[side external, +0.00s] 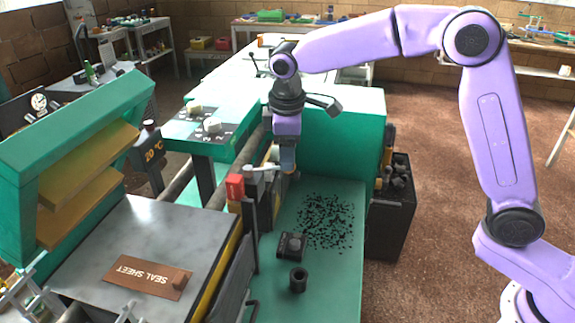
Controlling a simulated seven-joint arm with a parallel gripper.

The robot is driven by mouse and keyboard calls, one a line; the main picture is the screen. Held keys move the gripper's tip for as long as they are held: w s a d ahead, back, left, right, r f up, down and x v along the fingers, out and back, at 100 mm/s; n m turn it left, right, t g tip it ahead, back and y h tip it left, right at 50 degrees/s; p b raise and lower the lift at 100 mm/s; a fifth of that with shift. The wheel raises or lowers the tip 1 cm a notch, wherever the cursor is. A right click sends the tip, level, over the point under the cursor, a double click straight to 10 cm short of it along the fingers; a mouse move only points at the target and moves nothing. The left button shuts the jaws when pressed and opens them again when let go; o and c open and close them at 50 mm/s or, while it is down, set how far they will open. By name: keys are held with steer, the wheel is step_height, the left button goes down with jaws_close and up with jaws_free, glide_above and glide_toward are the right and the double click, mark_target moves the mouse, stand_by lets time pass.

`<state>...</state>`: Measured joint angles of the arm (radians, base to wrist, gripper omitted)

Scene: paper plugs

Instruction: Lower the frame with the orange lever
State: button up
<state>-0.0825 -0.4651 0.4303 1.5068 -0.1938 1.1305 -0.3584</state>
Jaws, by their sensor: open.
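A red-orange block (235,187) stands at the near end of the rail beside the green bench; it may be the orange lever, but I cannot tell for sure. A pale metal handle (262,169) lies just right of it. A green housing (75,125) at the left holds slanted orange-yellow panels (85,175); which part is the frame is unclear. My gripper (289,171) points down above the back of the green bench, right of the red-orange block and apart from it. Its jaws are open, small in view, with nothing clearly between them.
A grey slab (150,235) with a brown "SEAL SHEET" plate (148,277) lies at the front left. On the green bench (340,280) are black specks (326,222), a black block (291,245) and a black cylinder (298,280). A black bin (390,215) stands right.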

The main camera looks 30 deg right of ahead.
mark_target(268, 168)
steer(key=shift+w+d+f, duration=0.15)
steer(key=shift+w+f, duration=0.05)
steer(key=shift+f, duration=1.1)
steer(key=shift+w+d+f, duration=0.1)
steer(key=shift+w+f, duration=0.1)
steer(key=shift+f, duration=1.05)
jaws_close()
